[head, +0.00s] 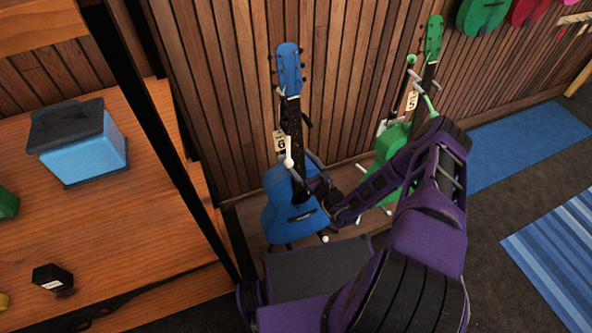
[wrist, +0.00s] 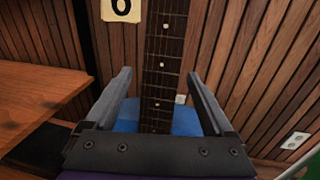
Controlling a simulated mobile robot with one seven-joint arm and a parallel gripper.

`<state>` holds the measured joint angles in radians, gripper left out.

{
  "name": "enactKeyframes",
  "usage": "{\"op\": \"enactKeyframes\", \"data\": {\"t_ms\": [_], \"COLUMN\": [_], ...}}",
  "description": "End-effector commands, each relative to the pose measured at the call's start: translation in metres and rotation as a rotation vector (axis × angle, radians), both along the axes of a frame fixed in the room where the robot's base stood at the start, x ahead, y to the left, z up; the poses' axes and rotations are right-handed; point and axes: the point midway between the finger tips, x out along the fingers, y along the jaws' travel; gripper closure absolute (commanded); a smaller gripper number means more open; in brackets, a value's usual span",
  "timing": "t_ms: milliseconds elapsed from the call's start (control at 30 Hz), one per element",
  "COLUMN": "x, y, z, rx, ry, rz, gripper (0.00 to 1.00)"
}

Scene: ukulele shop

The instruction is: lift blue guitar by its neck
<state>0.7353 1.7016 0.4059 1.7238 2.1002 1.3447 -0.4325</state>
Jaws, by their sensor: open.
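The blue guitar (head: 291,211) stands upright on a stand against the slatted wood wall in the head view, its blue headstock (head: 289,68) at the top. A tag with a 6 (head: 281,142) hangs beside its neck. In the wrist view, the dark fretted neck (wrist: 163,62) runs upward between the two fingers, and part of the blue body (wrist: 185,122) shows below. My gripper (wrist: 163,87) is open, with one finger on each side of the neck. Gaps show between the neck and both fingers. In the head view, my gripper (head: 318,188) is at the lower neck, partly hidden by my arm.
A green guitar (head: 393,143) stands on its stand to the right, partly behind my arm. A wooden shelf (head: 110,215) with a blue box (head: 85,150) is at left, with a dark post (head: 165,140) beside it. Blue rugs (head: 550,260) lie on the floor at right.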

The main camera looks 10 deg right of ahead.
Motion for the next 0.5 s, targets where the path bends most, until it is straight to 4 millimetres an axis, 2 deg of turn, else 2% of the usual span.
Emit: {"op": "enactKeyframes", "data": {"t_ms": [133, 400, 500], "x": [0.015, 0.017, 0.017], "y": [0.005, 0.006, 0.006], "z": [0.0, 0.0, 0.0], "rx": [-0.002, -0.001, -0.001], "ry": [-0.001, 0.0, 0.0], "rz": [0.001, 0.0, 0.0], "gripper": [0.12, 0.12, 0.3]}}
